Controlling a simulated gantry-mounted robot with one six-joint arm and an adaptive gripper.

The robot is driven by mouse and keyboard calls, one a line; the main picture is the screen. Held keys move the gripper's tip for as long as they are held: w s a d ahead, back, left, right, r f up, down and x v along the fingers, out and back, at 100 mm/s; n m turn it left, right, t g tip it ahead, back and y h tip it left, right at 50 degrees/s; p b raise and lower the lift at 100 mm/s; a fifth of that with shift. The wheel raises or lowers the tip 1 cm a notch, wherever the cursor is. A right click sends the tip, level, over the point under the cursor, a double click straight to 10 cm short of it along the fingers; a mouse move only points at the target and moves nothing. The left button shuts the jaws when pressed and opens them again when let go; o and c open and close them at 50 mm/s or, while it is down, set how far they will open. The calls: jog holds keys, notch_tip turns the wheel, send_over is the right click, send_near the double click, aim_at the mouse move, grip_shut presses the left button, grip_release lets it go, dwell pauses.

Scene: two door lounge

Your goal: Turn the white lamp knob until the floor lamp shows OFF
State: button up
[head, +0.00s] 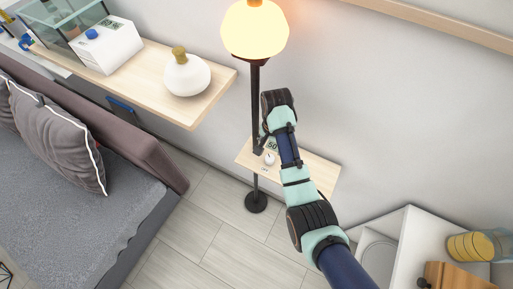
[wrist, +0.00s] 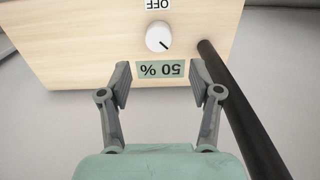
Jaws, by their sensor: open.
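The floor lamp (head: 255,30) is lit with a warm glow in the head view, on a dark pole. The white lamp knob (wrist: 159,38) sits on a light wooden panel in the wrist view, with a dark pointer mark toward its lower right. A green display (wrist: 160,69) reads 50 %, upside down in the wrist view. An OFF label (wrist: 157,4) is at the top edge. The knob also shows small in the head view (head: 269,158). My gripper (wrist: 159,80) is open, its fingers on either side of the display, apart from the knob.
The black lamp pole (wrist: 240,105) runs just right of my gripper in the wrist view. A wooden shelf (head: 215,85) with a white vase (head: 187,76) is at the left in the head view. A white cabinet (head: 408,235) stands at the lower right, and a sofa (head: 60,190) at the left.

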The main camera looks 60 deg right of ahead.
aim_at(270, 158)
jog(key=f, duration=0.2)
jog(key=f+b, duration=0.1)
jog(key=f, duration=0.3)
jog(key=shift+s+a+f+b, duration=0.2)
jog(key=shift+a+f+b, duration=0.1)
jog(key=shift+f+b, duration=0.05)
jog(key=shift+w+f, duration=0.1)
jog(key=shift+f, duration=0.45)
jog(key=c, duration=1.2)
